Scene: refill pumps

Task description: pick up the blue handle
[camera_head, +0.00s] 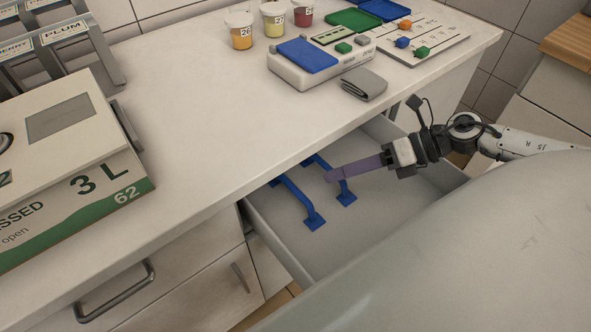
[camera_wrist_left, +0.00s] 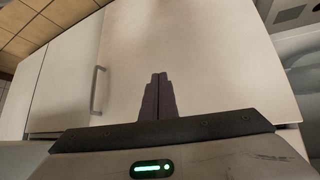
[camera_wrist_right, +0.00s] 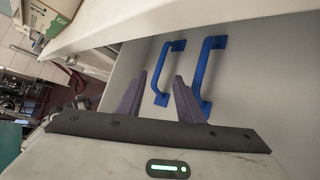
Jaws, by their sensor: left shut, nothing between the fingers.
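Two blue handles lie in the open drawer: a nearer-left handle (camera_head: 293,199) and a farther-right handle (camera_head: 344,187). Both also show in the right wrist view, one on the left (camera_wrist_right: 165,73) and one on the right (camera_wrist_right: 206,68). My right gripper (camera_head: 330,175) reaches into the drawer area from the right, its purple fingers overlapping the farther-right handle. In the right wrist view my right gripper (camera_wrist_right: 159,76) is open, with the left-hand handle showing between its fingers; contact cannot be told. My left gripper (camera_wrist_left: 159,76) is shut and empty, facing white cabinet fronts.
The drawer (camera_head: 290,255) is open below the counter (camera_head: 200,125). A scale with a blue top (camera_head: 307,55), a dark wallet-like item (camera_head: 364,84), cups and a slider board (camera_head: 425,40) stand on the counter.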

